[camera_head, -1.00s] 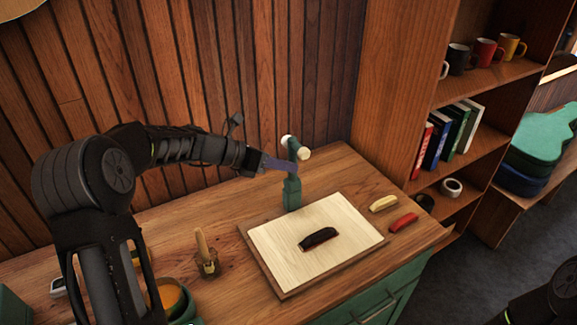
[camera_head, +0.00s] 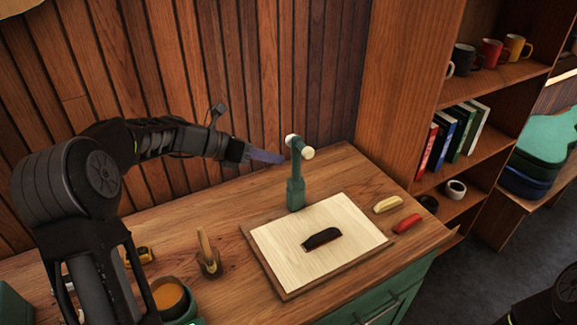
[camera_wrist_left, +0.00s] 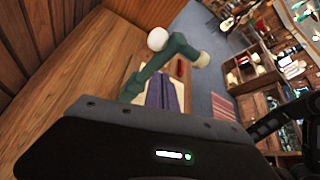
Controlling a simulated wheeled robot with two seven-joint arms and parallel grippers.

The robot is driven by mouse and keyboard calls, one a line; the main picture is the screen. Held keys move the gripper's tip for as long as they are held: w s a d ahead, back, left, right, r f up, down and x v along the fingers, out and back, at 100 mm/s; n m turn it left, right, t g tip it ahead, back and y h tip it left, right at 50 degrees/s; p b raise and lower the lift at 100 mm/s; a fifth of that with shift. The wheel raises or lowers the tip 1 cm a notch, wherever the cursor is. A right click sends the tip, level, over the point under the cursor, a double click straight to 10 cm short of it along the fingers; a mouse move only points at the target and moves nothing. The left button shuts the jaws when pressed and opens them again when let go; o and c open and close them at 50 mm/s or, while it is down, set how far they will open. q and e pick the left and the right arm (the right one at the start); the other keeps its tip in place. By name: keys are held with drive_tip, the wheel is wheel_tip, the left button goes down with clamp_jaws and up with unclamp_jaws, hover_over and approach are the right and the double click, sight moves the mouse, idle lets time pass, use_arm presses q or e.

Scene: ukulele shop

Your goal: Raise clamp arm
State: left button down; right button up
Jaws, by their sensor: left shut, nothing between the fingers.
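The green clamp (camera_head: 296,183) stands upright at the back of the workbench, behind a pale board. Its arm is up near the top of the post and carries cream round ends (camera_head: 307,153). In the left wrist view the clamp (camera_wrist_left: 137,84) shows with its arm (camera_wrist_left: 176,47) and cream ends, close beyond my fingers. My left gripper (camera_head: 281,158) is shut and empty, its bluish fingertips just left of the clamp's upper part. Whether they touch it is hard to tell. My right gripper is out of view.
The pale board (camera_head: 290,262) holds a dark block (camera_head: 321,238). A cream piece (camera_head: 388,204) and a red piece (camera_head: 407,223) lie to its right. A wooden-handled tool (camera_head: 207,250) and an orange-filled bowl (camera_head: 170,296) stand at left. Plank wall behind; shelf at right.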

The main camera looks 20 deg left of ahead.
use_arm(q)
drive_tip(key=shift+s+a+r+b, duration=0.15)
drive_tip(key=shift+s+a+r, duration=0.25)
drive_tip(key=shift+s, duration=0.25)
drive_tip(key=shift+s+a+r+b, duration=0.15)
drive_tip(key=shift+s+a+r, duration=0.2)
drive_tip(key=shift+s, duration=0.25)
drive_tip(key=shift+f+g, duration=0.15)
drive_tip(key=shift+g, duration=0.15)
